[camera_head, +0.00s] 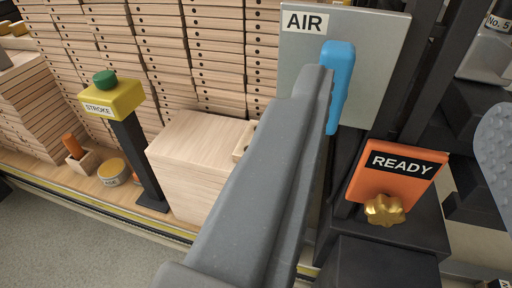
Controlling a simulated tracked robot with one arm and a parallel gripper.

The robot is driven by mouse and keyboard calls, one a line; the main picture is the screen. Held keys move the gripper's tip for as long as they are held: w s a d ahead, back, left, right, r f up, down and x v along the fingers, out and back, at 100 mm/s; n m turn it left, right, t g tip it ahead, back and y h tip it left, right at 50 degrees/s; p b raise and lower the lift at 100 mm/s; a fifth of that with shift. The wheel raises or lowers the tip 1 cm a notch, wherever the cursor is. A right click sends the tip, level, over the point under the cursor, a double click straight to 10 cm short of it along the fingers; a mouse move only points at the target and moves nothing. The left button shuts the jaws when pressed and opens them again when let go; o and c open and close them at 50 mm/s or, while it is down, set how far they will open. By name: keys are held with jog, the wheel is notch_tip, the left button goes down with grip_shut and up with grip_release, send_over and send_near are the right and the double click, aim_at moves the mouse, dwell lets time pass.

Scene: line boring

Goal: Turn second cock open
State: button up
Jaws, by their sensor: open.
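A blue cock handle (340,78) stands upright in front of the grey panel marked AIR (378,50). It is the only cock handle I can make out. My gripper (322,82) shows as a long grey finger rising from the bottom centre. Its tip overlaps the left side of the blue handle in the picture; I cannot tell if they touch. The gripper is open and nothing shows held in it. The finger hides the panel's lower left part and the handle's lower left edge. The cock's body and pivot are not visible.
An orange READY plate (400,166) with a brass knob (384,210) sits at lower right. A dotted grey rounded shape (496,142) enters at the right edge. A yellow STROKE box (112,98) with a green button stands left, near a pale wooden block (195,160) and stacked boards (160,50).

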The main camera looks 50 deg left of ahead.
notch_tip(320, 180, down, 5)
jog(key=s+a, duration=0.1)
jog(key=a, duration=0.1)
jog(key=shift+r+b+x, duration=0.2)
jog(key=shift+b+x, duration=0.9)
jog(key=shift+x, duration=2.25)
jog(key=shift+r+b+x, duration=0.15)
jog(key=shift+b+x, duration=0.95)
jog(key=shift+x, duration=2.25)
jog(key=shift+a, duration=0.1)
jog(key=c, duration=1)
